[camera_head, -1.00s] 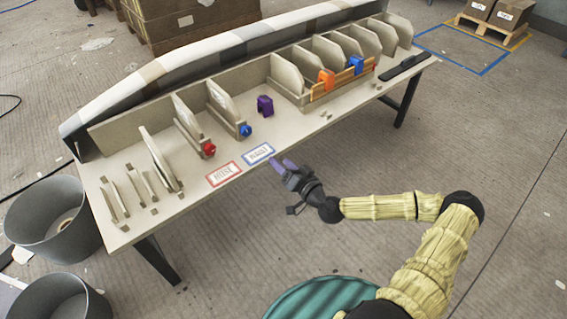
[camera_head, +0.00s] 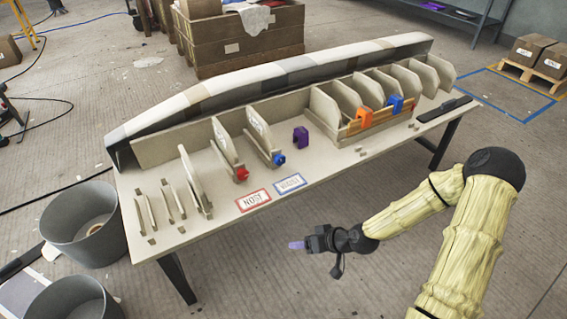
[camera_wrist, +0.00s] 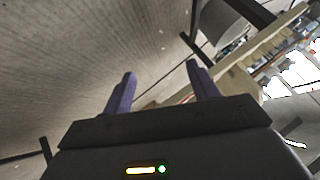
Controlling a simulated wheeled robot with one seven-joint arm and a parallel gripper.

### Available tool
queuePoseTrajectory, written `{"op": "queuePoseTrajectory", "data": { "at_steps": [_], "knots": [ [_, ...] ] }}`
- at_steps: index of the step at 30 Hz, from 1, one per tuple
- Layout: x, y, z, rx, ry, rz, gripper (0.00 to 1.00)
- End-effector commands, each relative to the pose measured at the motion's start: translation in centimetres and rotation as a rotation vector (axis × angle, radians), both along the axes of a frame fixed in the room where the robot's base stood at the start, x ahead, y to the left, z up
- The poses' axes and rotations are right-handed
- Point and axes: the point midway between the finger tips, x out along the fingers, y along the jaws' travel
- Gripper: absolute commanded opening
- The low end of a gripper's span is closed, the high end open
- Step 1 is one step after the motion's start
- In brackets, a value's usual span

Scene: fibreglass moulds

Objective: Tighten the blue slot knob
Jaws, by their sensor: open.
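The blue slot knob (camera_head: 279,159) is on the front end of a slot fixture on the table (camera_head: 330,172), behind the blue-bordered label card (camera_head: 290,184). An upright board stands in that slot. My gripper (camera_head: 296,245) is in front of the table's front edge, over the floor, apart from the knob and pointing left. In the wrist view its two purple fingers (camera_wrist: 160,90) stand apart with nothing between them. The wrist view shows floor and part of the table, tilted; I cannot make out the blue knob there.
A red knob (camera_head: 242,174) is on the neighbouring slot to the left, behind a red-bordered card (camera_head: 253,200). A purple clamp (camera_head: 300,137) stands to the right. A wooden rack (camera_head: 380,122) carries orange and blue clamps. Grey bins (camera_head: 88,222) stand at the table's left end.

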Motion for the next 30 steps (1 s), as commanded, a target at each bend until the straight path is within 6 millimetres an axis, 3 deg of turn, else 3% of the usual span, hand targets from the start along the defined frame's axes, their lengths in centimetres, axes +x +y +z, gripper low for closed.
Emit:
{"op": "queuePoseTrajectory", "data": {
  "at_steps": [5, 11, 21, 30],
  "knots": [
    [-1.8, -3.0, 1.0, -0.201, 0.093, 0.025, 0.59],
    [-3.3, -6.4, 3.8, -0.392, 0.174, -0.018, 0.59],
    [-5.9, -10.6, 11.9, -0.591, 0.245, -0.212, 0.59],
    [-9.6, -11.6, 18.9, -0.592, 0.278, -0.42, 0.59]
  ]
}}
